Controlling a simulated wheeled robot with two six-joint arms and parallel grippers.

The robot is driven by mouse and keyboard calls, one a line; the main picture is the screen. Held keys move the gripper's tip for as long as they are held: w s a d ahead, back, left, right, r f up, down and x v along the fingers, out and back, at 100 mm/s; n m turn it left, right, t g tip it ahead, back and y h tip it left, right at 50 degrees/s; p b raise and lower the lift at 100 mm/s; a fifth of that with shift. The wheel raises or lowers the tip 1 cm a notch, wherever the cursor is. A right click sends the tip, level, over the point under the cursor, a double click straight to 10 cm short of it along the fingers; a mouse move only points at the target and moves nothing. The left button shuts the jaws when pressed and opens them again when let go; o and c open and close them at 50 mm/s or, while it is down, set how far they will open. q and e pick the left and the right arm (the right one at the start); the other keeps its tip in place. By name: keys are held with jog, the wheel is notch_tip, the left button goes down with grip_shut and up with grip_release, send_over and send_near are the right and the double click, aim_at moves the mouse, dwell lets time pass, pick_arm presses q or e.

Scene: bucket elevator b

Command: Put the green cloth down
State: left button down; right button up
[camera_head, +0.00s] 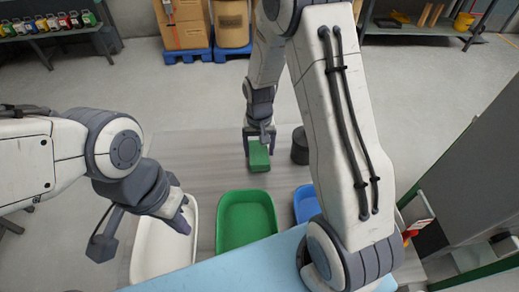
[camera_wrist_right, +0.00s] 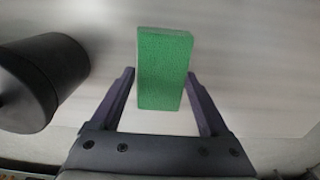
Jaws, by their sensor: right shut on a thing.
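The green cloth, a thick flat block, is in my right gripper (camera_head: 259,148) at the far part of the grey table. The cloth (camera_head: 259,160) also shows in the right wrist view (camera_wrist_right: 163,70), between the two fingers and standing out past their tips. The right gripper is shut on it. Whether the cloth touches the table is not clear. My left gripper (camera_head: 182,217) is empty above the white tray; its finger opening is not clear from this angle.
A white tray (camera_head: 150,250), a green tray (camera_head: 245,222) and a blue tray (camera_head: 305,205) line the near side of the table (camera_head: 205,160). A dark cylinder (camera_head: 300,150) stands right of the cloth, near in the wrist view (camera_wrist_right: 40,85). Bare table lies left of the cloth.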

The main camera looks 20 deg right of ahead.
jog(key=shift+f, duration=0.3)
jog(key=shift+f, duration=0.2)
jog(key=o, duration=1.1)
jog(key=shift+c, duration=0.2)
jog(key=shift+r, duration=0.1)
